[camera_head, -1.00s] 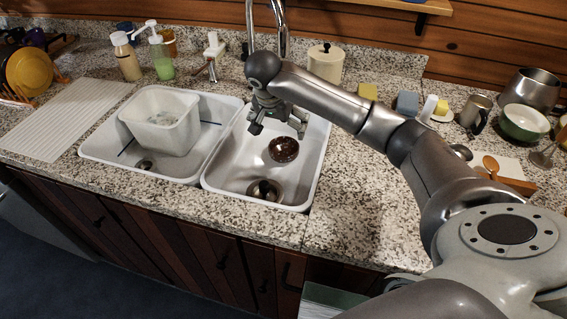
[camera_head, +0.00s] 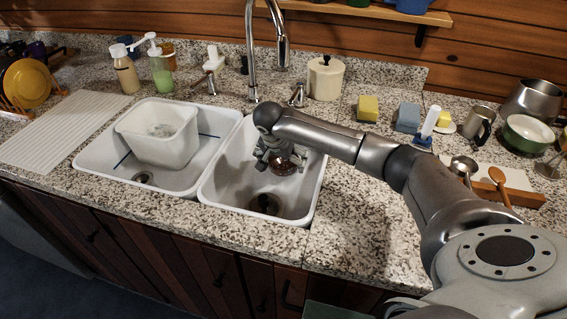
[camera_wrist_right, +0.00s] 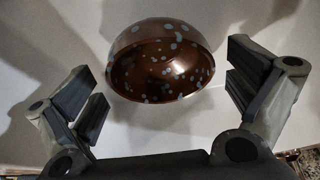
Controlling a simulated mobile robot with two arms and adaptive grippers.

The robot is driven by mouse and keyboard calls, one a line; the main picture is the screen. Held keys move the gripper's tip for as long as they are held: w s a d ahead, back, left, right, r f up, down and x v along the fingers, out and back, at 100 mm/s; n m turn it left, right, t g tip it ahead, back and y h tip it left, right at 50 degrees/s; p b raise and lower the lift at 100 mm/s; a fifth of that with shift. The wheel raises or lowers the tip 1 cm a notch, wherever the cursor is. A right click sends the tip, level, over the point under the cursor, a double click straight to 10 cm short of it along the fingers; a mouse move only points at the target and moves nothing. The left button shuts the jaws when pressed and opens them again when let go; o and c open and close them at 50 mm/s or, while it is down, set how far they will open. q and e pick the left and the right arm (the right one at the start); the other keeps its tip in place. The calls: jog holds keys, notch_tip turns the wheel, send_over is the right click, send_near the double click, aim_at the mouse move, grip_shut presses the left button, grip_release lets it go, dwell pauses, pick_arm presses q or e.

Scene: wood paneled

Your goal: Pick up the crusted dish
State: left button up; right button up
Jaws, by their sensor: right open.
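The crusted dish (camera_head: 284,164) is a small dark brown bowl with pale specks, lying in the right sink basin. In the right wrist view the dish (camera_wrist_right: 160,62) appears tilted, between and ahead of the two spread fingers. In the wrist view the right gripper (camera_wrist_right: 168,95) is open and empty, with no visible contact on the dish. My left gripper is not in view.
A white tub (camera_head: 160,140) stands in the left basin. The faucet (camera_head: 250,60) rises behind the sinks. Sponges (camera_head: 368,108) and a brush (camera_head: 427,125) stand on the counter to the right.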

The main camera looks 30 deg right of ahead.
jog(key=shift+x, duration=1.15)
jog(key=shift+r, duration=0.1)
jog(key=c, duration=1.1)
jog(key=shift+r, duration=0.1)
